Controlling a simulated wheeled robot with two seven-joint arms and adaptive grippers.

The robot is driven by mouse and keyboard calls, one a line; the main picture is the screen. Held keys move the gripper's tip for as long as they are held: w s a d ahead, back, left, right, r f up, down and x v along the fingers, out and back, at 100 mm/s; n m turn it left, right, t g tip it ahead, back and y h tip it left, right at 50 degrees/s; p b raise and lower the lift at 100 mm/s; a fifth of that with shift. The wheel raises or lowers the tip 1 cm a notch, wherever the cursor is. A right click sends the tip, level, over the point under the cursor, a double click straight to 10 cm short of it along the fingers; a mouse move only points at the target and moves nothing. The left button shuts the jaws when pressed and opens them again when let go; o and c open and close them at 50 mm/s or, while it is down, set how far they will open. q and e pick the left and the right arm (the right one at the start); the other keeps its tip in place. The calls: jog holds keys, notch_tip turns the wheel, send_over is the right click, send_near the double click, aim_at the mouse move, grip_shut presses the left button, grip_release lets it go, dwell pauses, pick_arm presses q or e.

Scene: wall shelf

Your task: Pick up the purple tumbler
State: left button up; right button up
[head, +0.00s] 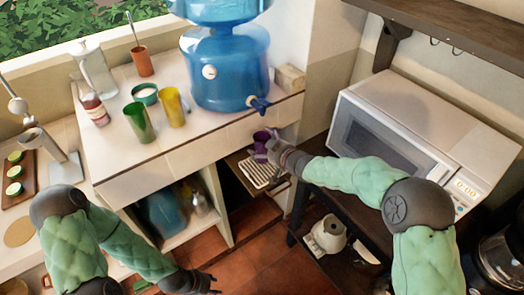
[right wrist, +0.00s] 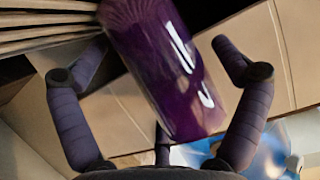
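The purple tumbler (head: 260,141) stands at the back of a small low shelf under the counter, partly behind my right gripper (head: 272,150). In the right wrist view the tumbler (right wrist: 165,65) fills the space between my two right fingers, tilted in the picture. The right gripper (right wrist: 160,45) is open around it. A gap shows at the right finger, while the left fingertip is close to the tumbler's side; I cannot tell whether it touches. My left gripper (head: 210,283) is low at the bottom of the head view, away from the tumbler; its fingers are small and dark.
A white slatted rack (head: 262,174) lies on the low shelf in front of the tumbler. A blue water dispenser (head: 225,75), a green cup (head: 139,122) and a yellow cup (head: 172,107) stand on the counter above. A white microwave (head: 385,135) stands to the right.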

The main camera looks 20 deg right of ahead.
jog(key=c, duration=1.3)
jog(key=shift+o, duration=0.2)
jog(key=shift+r, duration=0.15)
